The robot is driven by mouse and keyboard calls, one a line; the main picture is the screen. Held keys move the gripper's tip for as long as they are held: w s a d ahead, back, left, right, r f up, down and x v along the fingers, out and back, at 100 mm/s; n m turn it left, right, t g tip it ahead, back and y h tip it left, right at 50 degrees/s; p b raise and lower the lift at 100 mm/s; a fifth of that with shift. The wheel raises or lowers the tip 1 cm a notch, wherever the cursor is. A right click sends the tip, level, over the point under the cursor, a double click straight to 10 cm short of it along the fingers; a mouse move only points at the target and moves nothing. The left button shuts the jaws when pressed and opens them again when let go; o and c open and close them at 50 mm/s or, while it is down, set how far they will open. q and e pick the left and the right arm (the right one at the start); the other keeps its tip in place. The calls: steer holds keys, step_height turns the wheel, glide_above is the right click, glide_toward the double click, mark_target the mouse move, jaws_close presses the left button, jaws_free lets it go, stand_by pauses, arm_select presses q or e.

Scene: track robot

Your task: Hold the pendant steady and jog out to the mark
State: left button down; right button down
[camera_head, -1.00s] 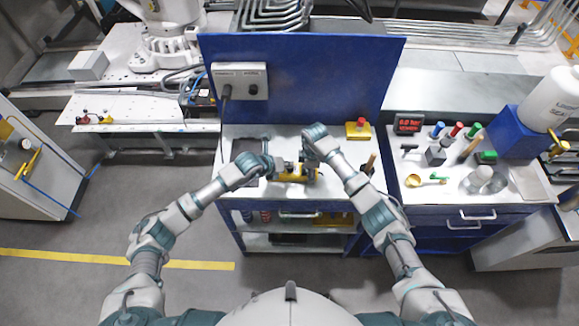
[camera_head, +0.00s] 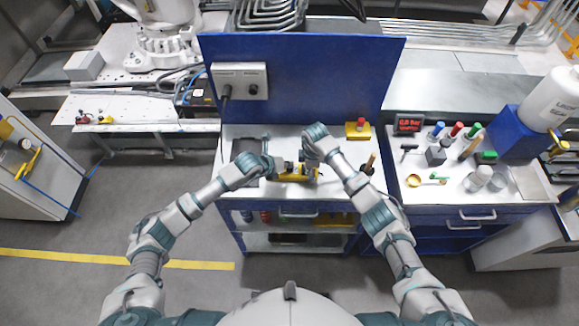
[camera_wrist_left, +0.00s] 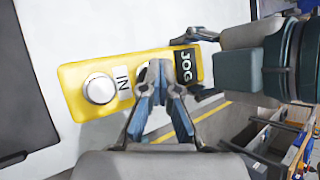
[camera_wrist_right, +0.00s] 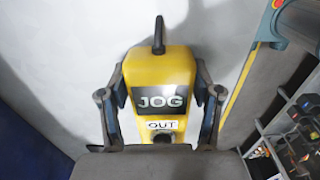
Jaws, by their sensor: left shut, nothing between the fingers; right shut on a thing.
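The yellow pendant (camera_head: 296,176) is over the near part of the bench, with its JOG label (camera_wrist_right: 162,101) and OUT label (camera_wrist_right: 162,125) in the right wrist view. My right gripper (camera_wrist_right: 157,98) is shut on its JOG end, one finger on each side. The silver IN button (camera_wrist_left: 99,88) is uncovered in the left wrist view. My left gripper (camera_wrist_left: 168,64) is shut and empty, its fingertips over the pendant beside the JOG label, partly hiding a second button. Whether they touch is unclear. The white track robot (camera_head: 164,47) stands at the back left; no mark is clearly identifiable.
A blue panel (camera_head: 310,80) stands behind the bench. A yellow box with a red button (camera_head: 358,130) sits right of my right gripper. The right bench holds a red display (camera_head: 409,123) and several small objects. Small red and yellow parts (camera_head: 95,119) lie by the track.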

arm_select(q)
steer(key=shift+r, duration=0.85)
steer(key=shift+r, duration=2.5)
arm_select(e)
steer(key=shift+c, duration=0.7)
jaws_free()
step_height(320, 180, up, 12)
steer(key=shift+w+f, duration=0.1)
